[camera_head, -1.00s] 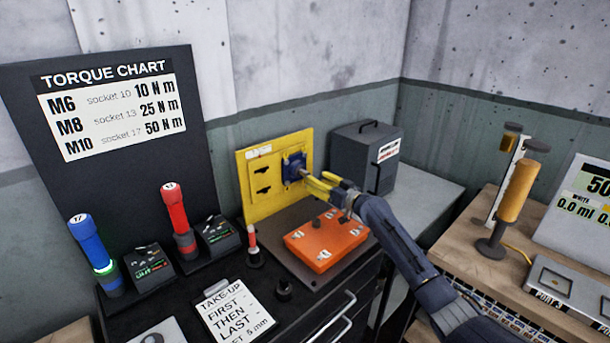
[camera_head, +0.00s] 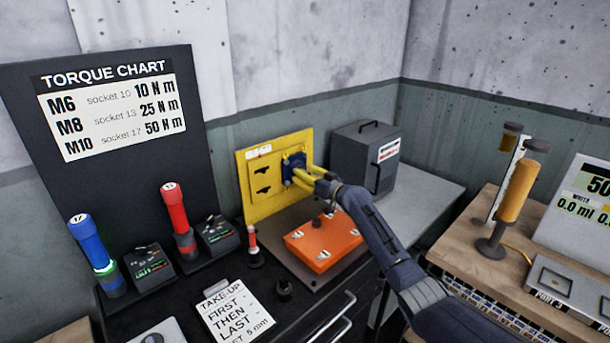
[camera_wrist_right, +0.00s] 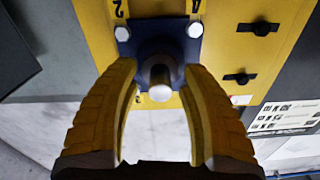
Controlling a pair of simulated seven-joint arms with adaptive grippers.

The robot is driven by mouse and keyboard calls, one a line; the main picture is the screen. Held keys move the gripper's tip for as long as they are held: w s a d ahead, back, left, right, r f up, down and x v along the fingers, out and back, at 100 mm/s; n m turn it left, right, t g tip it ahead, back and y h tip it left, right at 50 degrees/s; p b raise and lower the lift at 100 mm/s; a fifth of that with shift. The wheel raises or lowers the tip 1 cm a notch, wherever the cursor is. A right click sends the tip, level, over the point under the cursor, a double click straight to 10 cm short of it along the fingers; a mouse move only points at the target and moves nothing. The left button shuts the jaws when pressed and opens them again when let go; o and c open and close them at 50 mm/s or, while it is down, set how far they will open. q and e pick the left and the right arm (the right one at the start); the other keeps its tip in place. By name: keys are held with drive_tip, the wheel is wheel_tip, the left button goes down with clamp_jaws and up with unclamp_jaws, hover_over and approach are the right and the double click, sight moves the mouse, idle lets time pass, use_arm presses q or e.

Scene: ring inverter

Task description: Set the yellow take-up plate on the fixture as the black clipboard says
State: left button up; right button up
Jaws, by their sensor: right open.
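The yellow take-up plate (camera_head: 250,207) stands upright at the back of the bench, with dark slots in its face. A blue block with a round metal stub (camera_wrist_right: 160,78) is on it; the blue block also shows in the head view (camera_head: 291,160). My right gripper (camera_wrist_right: 160,105) is open, its yellow fingers on either side of the stub. I cannot tell whether they touch it. The black clipboard (camera_head: 238,312) lies at the front, its sheet reading "TAKE-UP FIRST THEN LAST", with a partly hidden last line ending "5 mm". My left gripper is not in view.
An orange box (camera_head: 322,243) lies just below the plate. A grey case (camera_head: 360,160) stands right of the plate. Blue (camera_head: 92,250) and red (camera_head: 176,215) tools stand at left before the torque chart (camera_head: 115,110). A second bench is at right.

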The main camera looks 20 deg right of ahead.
drive_tip(key=shift+c, duration=0.3)
clamp_jaws()
drive_tip(key=shift+s+a, duration=0.35)
drive_tip(key=shift+a, duration=0.35)
drive_tip(key=shift+o, duration=0.3)
unclamp_jaws()
drive_tip(key=v, duration=1.2)
